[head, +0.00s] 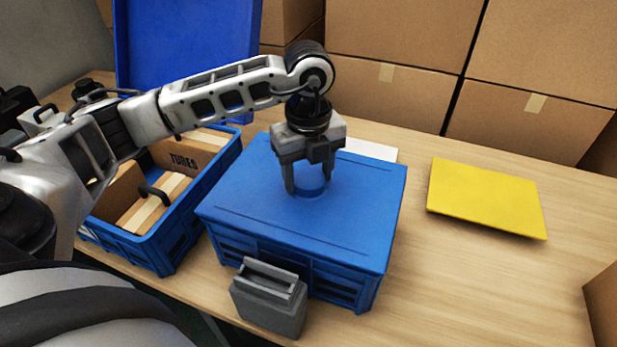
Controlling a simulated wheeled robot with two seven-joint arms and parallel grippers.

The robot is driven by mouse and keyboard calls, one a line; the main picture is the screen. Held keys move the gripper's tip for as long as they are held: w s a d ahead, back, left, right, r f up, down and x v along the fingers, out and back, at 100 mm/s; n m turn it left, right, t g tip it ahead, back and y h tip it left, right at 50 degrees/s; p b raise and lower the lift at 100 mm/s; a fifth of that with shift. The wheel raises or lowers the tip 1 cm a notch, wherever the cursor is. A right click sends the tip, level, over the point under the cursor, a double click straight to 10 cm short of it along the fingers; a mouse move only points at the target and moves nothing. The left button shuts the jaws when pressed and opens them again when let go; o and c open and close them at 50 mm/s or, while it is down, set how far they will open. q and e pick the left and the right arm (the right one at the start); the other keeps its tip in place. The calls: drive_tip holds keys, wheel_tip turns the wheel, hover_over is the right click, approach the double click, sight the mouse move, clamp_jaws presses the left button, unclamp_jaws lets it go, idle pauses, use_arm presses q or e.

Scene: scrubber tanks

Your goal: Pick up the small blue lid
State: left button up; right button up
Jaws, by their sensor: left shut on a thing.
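The small blue lid (245,200) is a flat panel covering the top of a blue crate (340,285) in the middle of the table. It looks level, and I cannot tell any gap between it and the crate. A round blue knob stands up near the middle of the lid. My left gripper (309,190) points straight down over the lid, with its two fingers shut on the knob from either side. The fingers and wrist hide part of the knob and the lid's far side. My right gripper is not in view.
An open blue crate (168,268) with cardboard and wooden pieces stands at left, with a tall blue panel (188,40) behind it. A grey bin (268,300) is at the front. A yellow panel (485,198) lies at right. Cardboard boxes (400,50) line the back.

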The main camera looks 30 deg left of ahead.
use_arm(q)
drive_tip(key=shift+r, duration=0.5)
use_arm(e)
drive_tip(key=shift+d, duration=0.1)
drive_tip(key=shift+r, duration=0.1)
use_arm(q)
drive_tip(key=s+d+r, duration=0.4)
drive_tip(key=d+r, duration=0.8)
drive_tip(key=d, duration=0.1)
drive_tip(key=shift+s+d, duration=0.15)
drive_tip(key=shift+d, duration=0.05)
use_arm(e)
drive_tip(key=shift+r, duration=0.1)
